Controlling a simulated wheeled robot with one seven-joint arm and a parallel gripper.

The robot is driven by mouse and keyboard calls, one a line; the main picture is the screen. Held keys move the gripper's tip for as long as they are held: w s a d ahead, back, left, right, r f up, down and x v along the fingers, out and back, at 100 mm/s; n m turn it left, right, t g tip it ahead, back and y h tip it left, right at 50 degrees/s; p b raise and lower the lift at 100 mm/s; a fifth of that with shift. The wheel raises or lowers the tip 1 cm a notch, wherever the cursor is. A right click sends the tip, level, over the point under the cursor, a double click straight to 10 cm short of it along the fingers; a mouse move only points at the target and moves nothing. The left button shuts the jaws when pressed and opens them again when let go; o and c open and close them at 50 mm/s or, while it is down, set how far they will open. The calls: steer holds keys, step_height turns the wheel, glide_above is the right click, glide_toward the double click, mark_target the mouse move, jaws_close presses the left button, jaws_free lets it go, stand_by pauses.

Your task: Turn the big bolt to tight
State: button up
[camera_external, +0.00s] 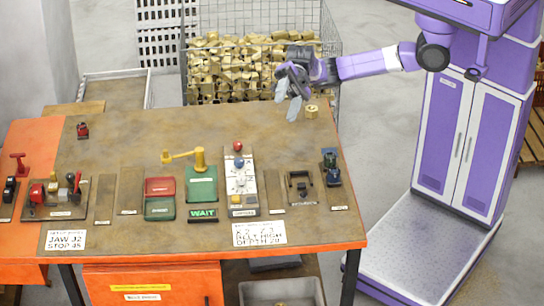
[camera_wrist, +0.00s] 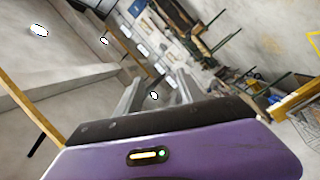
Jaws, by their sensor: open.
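My gripper (camera_external: 288,99) is raised over the back right part of the table, its two grey fingers apart with nothing visible between them. In the wrist view the fingers (camera_wrist: 156,97) also stand apart, with the room behind them and no bench parts between. I cannot clearly identify the big bolt. A small brass nut-like piece (camera_external: 312,111) lies at the table's back right, just right of the fingers in the picture. A yellow fixture with a horizontal arm (camera_external: 185,157) stands near the table's middle, well to the left of my gripper.
The orange-edged table (camera_external: 120,150) carries a red and green box pair (camera_external: 160,209), a white control panel (camera_external: 241,185), a blue device (camera_external: 330,165) and a red-handled fixture (camera_external: 55,195). A wire bin of brass pieces (camera_external: 235,70) stands behind. The table's back left is mostly clear.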

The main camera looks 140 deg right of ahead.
step_height(320, 180, down, 19)
steer(key=s+g+h, duration=0.2)
steer(key=g+h, duration=0.1)
steer(key=g, duration=0.2)
steer(key=g+h, duration=0.6)
steer(key=g, duration=0.5)
glide_toward(303, 195)
steer(key=shift+s+d+f+m, duration=0.25)
steer(key=shift+s+f+m, duration=0.1)
steer(key=shift+s, duration=0.1)
steer(key=shift+s+f, duration=0.1)
steer(key=shift+f, duration=0.1)
step_height(303, 195, down, 7)
steer(key=shift+f+p, duration=0.15)
steer(key=shift+p, duration=0.2)
